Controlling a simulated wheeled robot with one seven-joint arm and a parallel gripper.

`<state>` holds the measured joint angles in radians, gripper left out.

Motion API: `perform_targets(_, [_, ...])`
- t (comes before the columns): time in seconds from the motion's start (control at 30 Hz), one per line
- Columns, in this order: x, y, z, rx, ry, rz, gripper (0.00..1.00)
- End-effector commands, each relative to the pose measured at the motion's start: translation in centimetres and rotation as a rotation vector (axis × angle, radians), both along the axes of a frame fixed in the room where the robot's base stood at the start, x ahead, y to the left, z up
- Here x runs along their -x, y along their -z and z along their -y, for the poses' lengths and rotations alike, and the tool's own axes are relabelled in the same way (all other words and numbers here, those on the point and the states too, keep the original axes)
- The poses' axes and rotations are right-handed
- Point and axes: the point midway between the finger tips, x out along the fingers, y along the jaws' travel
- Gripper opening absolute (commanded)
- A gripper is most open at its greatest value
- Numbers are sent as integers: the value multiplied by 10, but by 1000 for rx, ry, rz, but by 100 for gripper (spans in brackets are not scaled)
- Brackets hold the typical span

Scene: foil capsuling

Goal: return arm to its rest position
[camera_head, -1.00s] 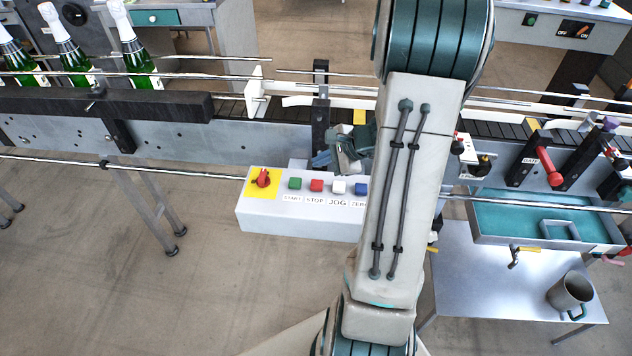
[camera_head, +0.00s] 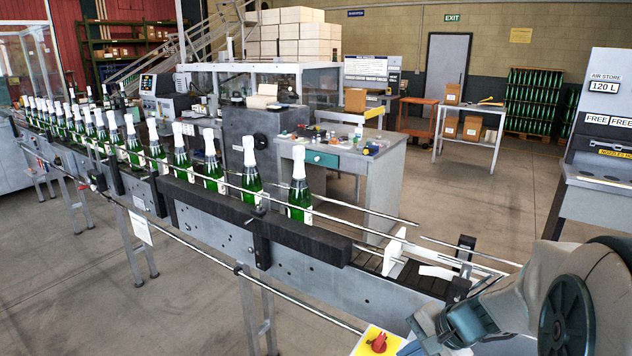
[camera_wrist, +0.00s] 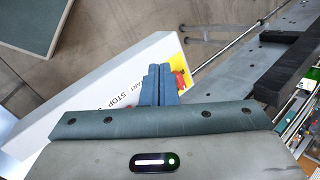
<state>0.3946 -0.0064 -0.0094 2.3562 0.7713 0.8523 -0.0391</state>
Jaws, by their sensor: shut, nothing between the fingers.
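My gripper (camera_wrist: 158,84) shows in the wrist view with its two blue fingers pressed together and nothing between them. It is over the white control box (camera_wrist: 90,95), close to the red knob (camera_wrist: 181,79) on its yellow plate. I cannot tell whether the fingertips touch the box. In the head view my arm is at the lower right, with the gripper (camera_head: 412,347) at the bottom edge beside the red knob (camera_head: 378,343). Most of the control box is out of frame there.
A conveyor (camera_head: 320,265) carries a row of green bottles with white tops (camera_head: 299,190). Guide rails run along it. A grey bench with a teal drawer (camera_head: 322,159) stands behind. An air store cabinet (camera_head: 600,150) is at the right. The floor in front of the conveyor is clear.

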Motion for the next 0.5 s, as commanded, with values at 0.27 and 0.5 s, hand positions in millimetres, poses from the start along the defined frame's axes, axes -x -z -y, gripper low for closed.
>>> perform_targets(0.27, [68, -37, -37, 341, -457, 89, 0])
perform_targets(0.5, [106, -57, -36, 602, -720, 165, 0])
